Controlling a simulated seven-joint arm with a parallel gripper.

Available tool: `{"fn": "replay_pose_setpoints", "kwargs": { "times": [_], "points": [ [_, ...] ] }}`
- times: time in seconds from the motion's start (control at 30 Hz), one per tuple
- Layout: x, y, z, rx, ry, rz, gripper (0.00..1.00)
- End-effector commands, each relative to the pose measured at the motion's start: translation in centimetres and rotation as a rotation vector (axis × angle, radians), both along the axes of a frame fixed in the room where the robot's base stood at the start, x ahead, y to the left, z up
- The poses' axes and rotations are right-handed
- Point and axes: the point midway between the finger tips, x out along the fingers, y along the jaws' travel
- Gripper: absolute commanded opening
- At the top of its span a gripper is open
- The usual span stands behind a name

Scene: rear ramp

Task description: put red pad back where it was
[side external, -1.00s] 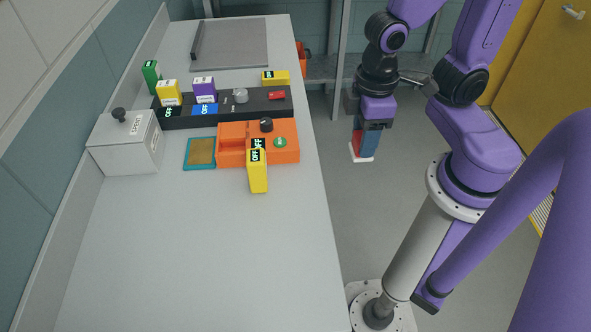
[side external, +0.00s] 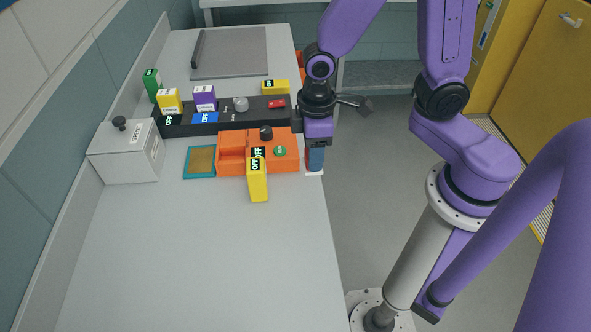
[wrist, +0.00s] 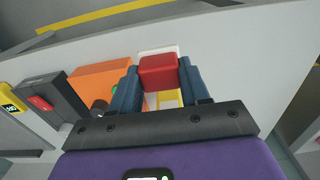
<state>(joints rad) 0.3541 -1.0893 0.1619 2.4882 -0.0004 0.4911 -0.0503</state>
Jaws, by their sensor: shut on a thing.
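The red pad (wrist: 158,72), a red block with a white face, is held between the two blue fingers of my gripper (wrist: 160,80) in the wrist view. In the side view my gripper (side external: 315,160) points down at the right edge of the bench, just right of the orange station. The white face (side external: 314,172) shows below the fingers there; most of the red is hidden. I cannot tell whether the pad touches the bench. The orange station (side external: 232,137) has an open recess at its left, a black knob and a green button.
A teal-rimmed tray (side external: 187,164) lies left of the station. A yellow block (side external: 258,184) stands at its front. A black strip (side external: 242,115) with yellow and purple blocks is behind. A grey lidded box (side external: 125,160) is at left. The front of the bench is clear.

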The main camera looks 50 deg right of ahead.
Motion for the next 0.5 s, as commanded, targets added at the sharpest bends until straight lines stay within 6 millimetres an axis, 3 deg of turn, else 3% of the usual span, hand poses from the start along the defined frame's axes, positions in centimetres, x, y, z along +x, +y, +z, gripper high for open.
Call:
{"fn": "replay_pose_setpoints", "kwargs": {
  "times": [0.3,0.5],
  "points": [
    [2.5,0.8,-3.3,-0.002,0.002,-0.002,0.21],
    [3.2,1.1,-4.1,0.000,0.000,-0.001,0.21]
  ]
}}
